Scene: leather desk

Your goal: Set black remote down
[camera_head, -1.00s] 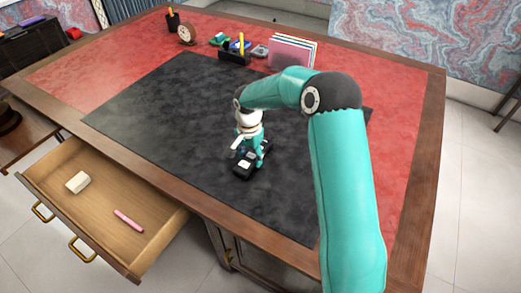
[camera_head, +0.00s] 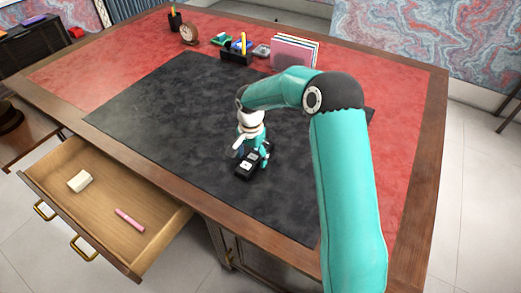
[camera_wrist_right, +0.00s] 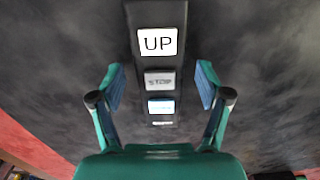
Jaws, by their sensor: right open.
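The black remote (camera_head: 246,170) lies on the dark desk mat (camera_head: 150,107). In the right wrist view the black remote (camera_wrist_right: 158,72) shows a large white button marked UP, a grey one marked STOP and a third, lighter button. My right gripper (camera_head: 254,155) is right over the remote. In the right wrist view my right gripper (camera_wrist_right: 160,90) is open, its two fingers on either side of the remote with clear gaps to it. My left gripper is not in the views.
An open drawer (camera_head: 100,215) at the left front holds a pale block (camera_head: 79,181) and a pink stick (camera_head: 130,220). A clock (camera_head: 188,34), a pen cup (camera_head: 175,19), a black organiser (camera_head: 236,56) and a file holder (camera_head: 293,50) stand along the back. The mat's left side is clear.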

